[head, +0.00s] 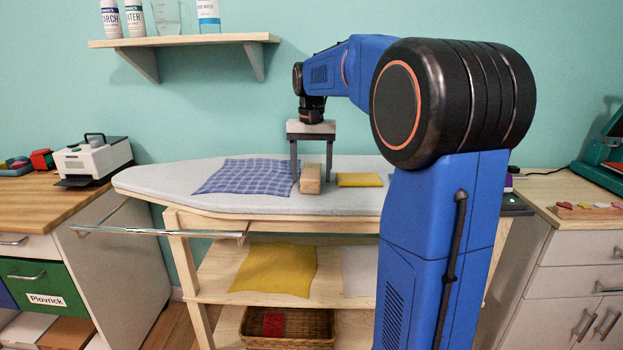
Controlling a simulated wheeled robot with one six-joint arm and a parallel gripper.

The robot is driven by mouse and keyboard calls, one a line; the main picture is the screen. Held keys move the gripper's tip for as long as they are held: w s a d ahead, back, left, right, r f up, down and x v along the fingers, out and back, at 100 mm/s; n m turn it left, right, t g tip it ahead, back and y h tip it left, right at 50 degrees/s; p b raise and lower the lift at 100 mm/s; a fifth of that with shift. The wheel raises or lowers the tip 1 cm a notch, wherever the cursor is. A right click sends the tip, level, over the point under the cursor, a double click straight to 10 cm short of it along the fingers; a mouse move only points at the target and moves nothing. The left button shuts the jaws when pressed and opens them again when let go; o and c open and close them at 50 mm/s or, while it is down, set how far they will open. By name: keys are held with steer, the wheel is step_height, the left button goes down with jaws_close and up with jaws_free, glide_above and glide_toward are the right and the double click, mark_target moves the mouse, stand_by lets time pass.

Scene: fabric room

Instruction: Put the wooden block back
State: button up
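The wooden block (310,180) is a small pale brown piece on the grey ironing board (240,205), near its middle. My gripper (312,176) points straight down over the block, with one finger on each side of it. The fingers are spread a little wider than the block, with a narrow gap showing on its right side. Whether the left finger touches the block is hard to tell.
A blue checked cloth (243,177) lies left of the block and a folded yellow cloth (359,180) right of it. A wall shelf (190,40) with bottles is behind. A yellow cloth (275,270) and a wicker basket (284,338) are on the lower shelves.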

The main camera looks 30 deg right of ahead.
mark_target(311, 170)
steer(key=shift+f, duration=0.15)
steer(key=c, duration=1.5)
step_height(311, 170, up, 10)
steer(key=shift+f, duration=0.25)
steer(key=shift+s+r, duration=0.15)
steer(key=shift+r, duration=0.15)
steer(key=shift+f, duration=4.9)
